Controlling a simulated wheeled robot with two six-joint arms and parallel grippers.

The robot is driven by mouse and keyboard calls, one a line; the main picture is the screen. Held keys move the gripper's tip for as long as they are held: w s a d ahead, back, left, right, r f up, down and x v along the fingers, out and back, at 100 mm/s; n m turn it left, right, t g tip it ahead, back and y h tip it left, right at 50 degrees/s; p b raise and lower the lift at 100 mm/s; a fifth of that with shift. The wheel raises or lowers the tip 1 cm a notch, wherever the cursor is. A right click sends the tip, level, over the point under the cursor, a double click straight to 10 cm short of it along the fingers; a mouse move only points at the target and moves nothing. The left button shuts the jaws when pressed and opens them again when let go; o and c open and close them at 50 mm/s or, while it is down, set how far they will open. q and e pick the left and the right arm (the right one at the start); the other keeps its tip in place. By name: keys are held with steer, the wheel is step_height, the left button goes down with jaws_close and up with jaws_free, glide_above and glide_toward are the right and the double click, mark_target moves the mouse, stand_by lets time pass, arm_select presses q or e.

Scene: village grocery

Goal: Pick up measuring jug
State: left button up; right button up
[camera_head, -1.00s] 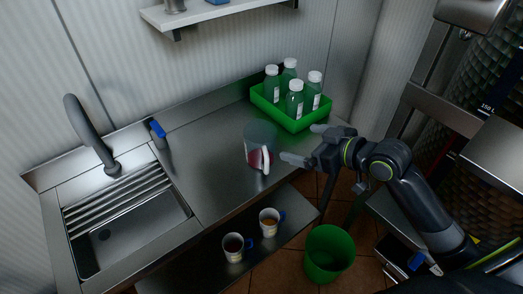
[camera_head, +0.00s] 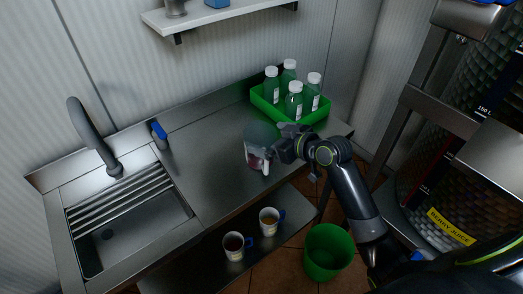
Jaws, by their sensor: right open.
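The measuring jug (camera_head: 254,158) stands on the steel counter, right of the sink. It is clear, with red liquid or red marking low on it and a pale handle on its right front side. My right gripper (camera_head: 274,150) is open at the jug's right side, by the handle. Its fingers are small and partly lost against the jug, so I cannot tell whether they touch it. My left gripper is not in view.
A green crate (camera_head: 263,104) with several capped bottles stands behind the gripper. The sink (camera_head: 125,237) and tap (camera_head: 92,135) are at the left. Two mugs (camera_head: 233,246) stand on the lower shelf. A green bin (camera_head: 327,252) is on the floor.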

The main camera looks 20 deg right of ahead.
mark_target(250, 133)
steer(key=shift+x, duration=1.7)
steer(key=shift+c, duration=0.3)
steer(key=c, duration=1.2)
